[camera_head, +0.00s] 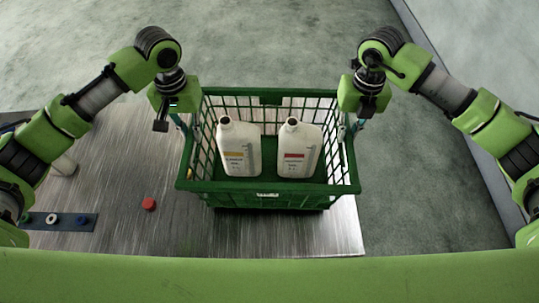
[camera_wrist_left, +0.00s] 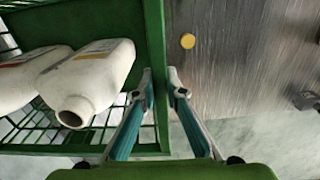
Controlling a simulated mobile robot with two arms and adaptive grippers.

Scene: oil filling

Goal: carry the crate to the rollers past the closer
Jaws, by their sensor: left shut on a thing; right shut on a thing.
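The green crate (camera_head: 268,187) is held between my two grippers, over the metal table's right part. Two white bottles stand in it, the left one (camera_head: 238,150) with a yellow label band and the right one (camera_head: 297,152) with a red band. Both bottle necks look uncapped. My left gripper (camera_head: 181,122) is shut on the crate's left rim; in the left wrist view its fingers (camera_wrist_left: 160,84) lie on both sides of the crate wall (camera_wrist_left: 154,35). My right gripper (camera_head: 356,125) is shut on the right rim, fingertips partly hidden. I cannot identify rollers or closer.
The metal table (camera_head: 120,165) extends left of the crate. A red cap (camera_head: 149,204) lies on it, and a yellow disc (camera_wrist_left: 187,41) shows in the left wrist view. A dark strip (camera_head: 70,221) with round pieces is at left. Open floor (camera_head: 270,50) lies beyond.

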